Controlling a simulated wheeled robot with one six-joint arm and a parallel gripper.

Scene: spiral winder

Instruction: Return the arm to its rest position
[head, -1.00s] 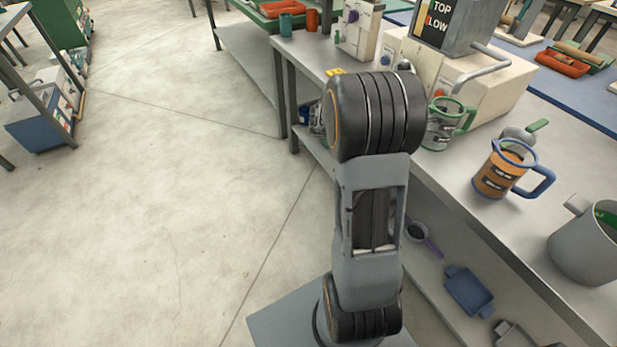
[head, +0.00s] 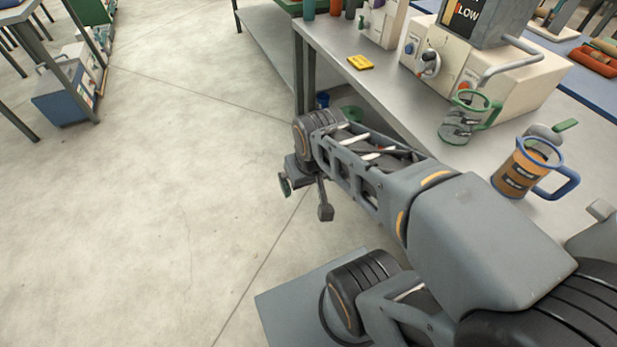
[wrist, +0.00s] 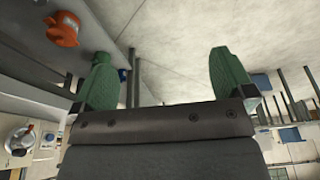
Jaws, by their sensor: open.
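My arm (head: 370,175) is bent and reaches across the lower middle of the head view. Its forearm runs from the lower right up to the left. My gripper (head: 304,198) hangs at the far end, over the floor to the left of the bench's edge. In the wrist view my gripper (wrist: 160,82) shows two green fingers spread wide with nothing between them.
A grey bench (head: 400,95) stands right of my gripper. It bears a machine (head: 475,75), a green-handled jug (head: 461,118), a blue-handled orange jug (head: 522,170) and a yellow block (head: 360,62). Open floor (head: 150,200) lies to the left.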

